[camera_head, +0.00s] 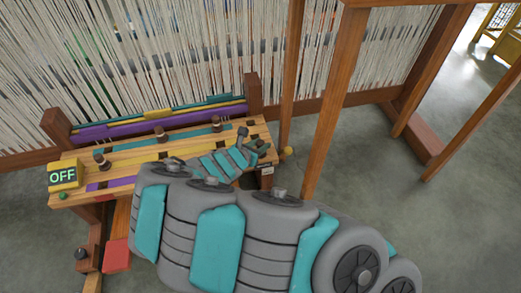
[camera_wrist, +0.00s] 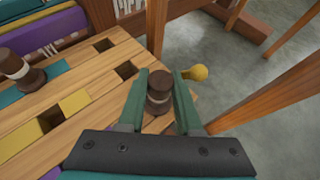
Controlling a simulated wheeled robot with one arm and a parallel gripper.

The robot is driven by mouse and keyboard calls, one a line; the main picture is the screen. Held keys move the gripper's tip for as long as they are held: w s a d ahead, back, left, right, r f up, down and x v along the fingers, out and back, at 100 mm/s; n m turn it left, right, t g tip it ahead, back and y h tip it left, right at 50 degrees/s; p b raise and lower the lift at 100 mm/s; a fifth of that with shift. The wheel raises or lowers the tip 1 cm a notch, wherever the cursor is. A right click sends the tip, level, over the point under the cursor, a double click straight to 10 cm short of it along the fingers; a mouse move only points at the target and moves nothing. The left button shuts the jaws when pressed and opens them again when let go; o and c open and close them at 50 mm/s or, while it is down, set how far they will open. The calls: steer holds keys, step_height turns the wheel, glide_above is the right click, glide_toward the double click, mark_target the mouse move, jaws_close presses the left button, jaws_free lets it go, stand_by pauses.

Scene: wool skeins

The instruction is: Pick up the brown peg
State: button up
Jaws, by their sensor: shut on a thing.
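The brown peg (camera_wrist: 159,88) stands between the two green fingers of my gripper (camera_wrist: 160,90) in the wrist view, near the right end of the wooden board. The gripper is shut on it. The peg has a rounded dark head and a narrower waist. Whether its lower end is still in the board cannot be told. In the head view my gripper (camera_head: 250,150) is over the board's right end, and my arm hides much of that area.
The slotted wooden board (camera_head: 130,150) holds other brown pegs, such as one at the left (camera_head: 101,160). A yellow knob (camera_wrist: 195,73) sticks out at the right end. An OFF box (camera_head: 63,176) sits at the left. Loom posts (camera_head: 335,100) rise close on the right.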

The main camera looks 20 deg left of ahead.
jaws_close()
steer(key=shift+r, duration=0.1)
